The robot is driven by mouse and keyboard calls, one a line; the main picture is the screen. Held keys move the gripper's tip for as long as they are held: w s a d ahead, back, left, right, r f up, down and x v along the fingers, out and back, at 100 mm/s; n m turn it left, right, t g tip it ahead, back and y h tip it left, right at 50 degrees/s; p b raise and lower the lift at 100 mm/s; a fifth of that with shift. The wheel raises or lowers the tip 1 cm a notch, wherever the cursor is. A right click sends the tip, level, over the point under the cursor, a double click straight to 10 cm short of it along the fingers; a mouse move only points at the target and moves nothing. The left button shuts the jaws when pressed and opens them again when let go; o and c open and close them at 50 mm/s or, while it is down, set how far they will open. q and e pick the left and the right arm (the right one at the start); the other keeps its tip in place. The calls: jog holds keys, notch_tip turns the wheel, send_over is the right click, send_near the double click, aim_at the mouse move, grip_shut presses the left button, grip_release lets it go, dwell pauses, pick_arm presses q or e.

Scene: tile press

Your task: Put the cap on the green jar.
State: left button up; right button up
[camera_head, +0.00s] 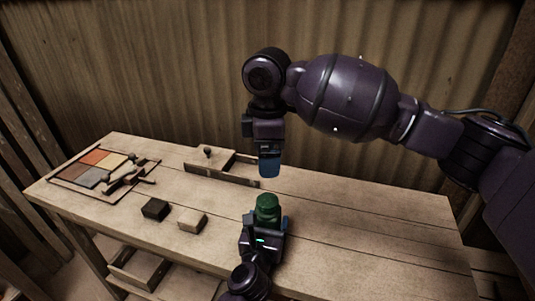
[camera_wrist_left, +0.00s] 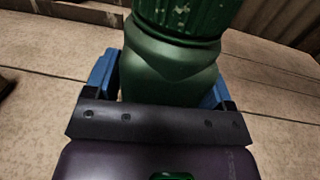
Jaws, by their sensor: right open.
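The green jar (camera_head: 267,215) stands upright at the front of the bench, and it fills the upper middle of the left wrist view (camera_wrist_left: 172,70). A ridged, flecked green cap (camera_wrist_left: 180,14) sits on top of the jar and also shows in the head view (camera_head: 267,200). Whether it is fully tightened cannot be seen. My left gripper (camera_wrist_left: 160,88) has its blue fingers against both sides of the jar's body. My right gripper (camera_head: 269,167) is open and empty, pointing down above the jar, with a gap between its blue fingertips and the cap.
A dark block (camera_head: 155,209) and a pale block (camera_head: 192,221) lie left of the jar. A tray of coloured tiles (camera_head: 72,185) is at the far left. The bench's right side (camera_head: 370,230) is clear.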

pick_arm(q)
jog(key=shift+o, duration=1.3)
jog(key=shift+s+a, duration=0.15)
jog(key=shift+s, duration=0.5)
jog(key=p+v, duration=0.1)
jog(key=v, duration=0.8)
jog(key=shift+s, duration=0.25)
pick_arm(e)
notch_tip(320, 180, up, 2)
jog(key=shift+s, duration=0.15)
pick_arm(q)
jog(key=shift+a, duration=0.1)
